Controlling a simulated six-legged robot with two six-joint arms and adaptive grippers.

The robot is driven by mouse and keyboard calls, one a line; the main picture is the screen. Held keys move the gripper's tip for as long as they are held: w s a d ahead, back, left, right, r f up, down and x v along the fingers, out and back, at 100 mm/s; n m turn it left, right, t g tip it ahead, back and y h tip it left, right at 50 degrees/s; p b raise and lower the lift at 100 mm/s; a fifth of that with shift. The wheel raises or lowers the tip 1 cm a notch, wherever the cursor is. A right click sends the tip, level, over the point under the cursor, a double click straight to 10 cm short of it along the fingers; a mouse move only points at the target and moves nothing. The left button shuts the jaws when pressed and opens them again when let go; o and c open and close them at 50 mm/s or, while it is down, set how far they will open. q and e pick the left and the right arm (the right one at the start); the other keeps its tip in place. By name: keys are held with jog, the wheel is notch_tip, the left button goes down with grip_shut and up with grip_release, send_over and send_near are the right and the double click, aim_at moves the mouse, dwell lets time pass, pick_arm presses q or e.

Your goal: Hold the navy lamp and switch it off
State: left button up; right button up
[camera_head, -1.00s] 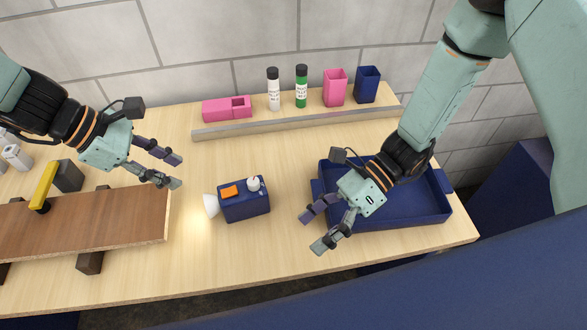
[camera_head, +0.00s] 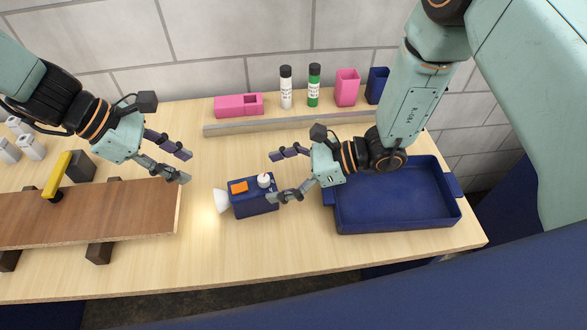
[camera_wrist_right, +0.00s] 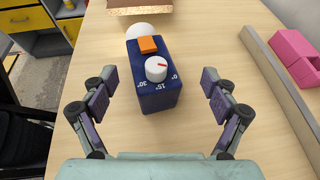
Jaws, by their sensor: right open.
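The navy lamp (camera_head: 254,202) lies on the table between my grippers, with an orange switch (camera_head: 239,187) and a white knob (camera_head: 264,180) on top. Its white bulb end (camera_head: 221,199) points left, and a warm glow falls on the table there. My right gripper (camera_head: 274,176) is open at the lamp's right end. In the right wrist view the lamp (camera_wrist_right: 152,95) sits ahead, centred between the spread fingers, and the knob (camera_wrist_right: 156,68) has a red mark with degree numbers below it. My left gripper (camera_head: 187,166) is open and empty, left of the lamp.
A navy tray (camera_head: 400,228) stands on the right. A brown board (camera_head: 90,217) lies on dark blocks at left, with a yellow-handled clamp (camera_head: 57,175). A grey rail (camera_head: 290,122) runs behind the lamp, with bottles and pink containers beyond. The table in front of the lamp is clear.

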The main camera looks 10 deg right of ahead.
aim_at(253, 202)
jog(key=shift+x, duration=1.05)
jog(key=shift+a+f, duration=0.1)
jog(key=shift+f, duration=0.05)
jog(key=shift+a, duration=0.15)
